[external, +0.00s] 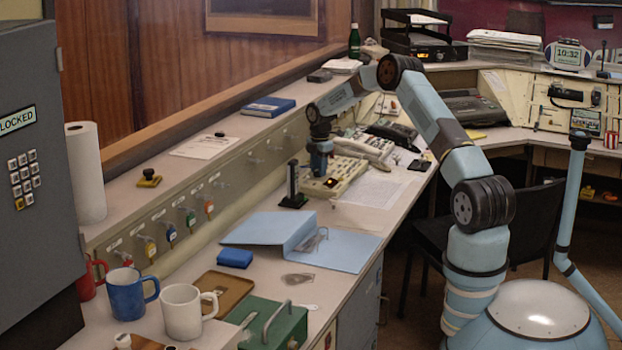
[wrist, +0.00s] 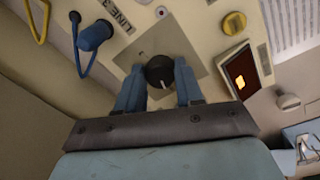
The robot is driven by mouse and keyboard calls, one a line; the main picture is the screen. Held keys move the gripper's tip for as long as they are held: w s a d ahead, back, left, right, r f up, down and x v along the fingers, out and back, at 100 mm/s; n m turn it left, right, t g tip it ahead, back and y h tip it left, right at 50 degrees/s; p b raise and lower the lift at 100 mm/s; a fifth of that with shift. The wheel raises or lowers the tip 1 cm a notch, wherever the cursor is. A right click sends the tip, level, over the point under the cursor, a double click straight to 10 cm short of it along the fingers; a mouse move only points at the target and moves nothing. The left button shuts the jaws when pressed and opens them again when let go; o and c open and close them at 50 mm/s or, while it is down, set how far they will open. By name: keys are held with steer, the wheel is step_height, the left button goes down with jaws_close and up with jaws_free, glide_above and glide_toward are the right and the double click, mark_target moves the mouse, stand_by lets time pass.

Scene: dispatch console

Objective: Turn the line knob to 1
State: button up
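The line knob (wrist: 160,70) is a round dark knob with a white pointer mark, on a grey metal plate (wrist: 188,46) in the wrist view. Its mark points toward the bottom of that picture, slightly right. My gripper (wrist: 160,76) has one blue finger on each side of the knob, with no clear gap between fingers and knob. In the external view my gripper (external: 320,172) reaches down to the cream console (external: 333,184). The knob is too small to make out there. No number 1 is readable around the knob.
In the wrist view, a blue plug (wrist: 95,36) and LINE 3 label (wrist: 112,4) are upper left. A black stand (external: 293,188) and telephone handset (external: 362,148) flank the console externally.

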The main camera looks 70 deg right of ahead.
steer(key=c, duration=0.5)
steer(key=shift+c, duration=0.2)
steer(key=shift+m, duration=0.4)
steer(key=m, duration=0.4)
steer(key=shift+a, duration=0.1)
steer(key=shift+m, duration=2.5)
steer(key=shift+r, duration=0.1)
steer(key=o, duration=1)
steer(key=shift+o, duration=0.2)
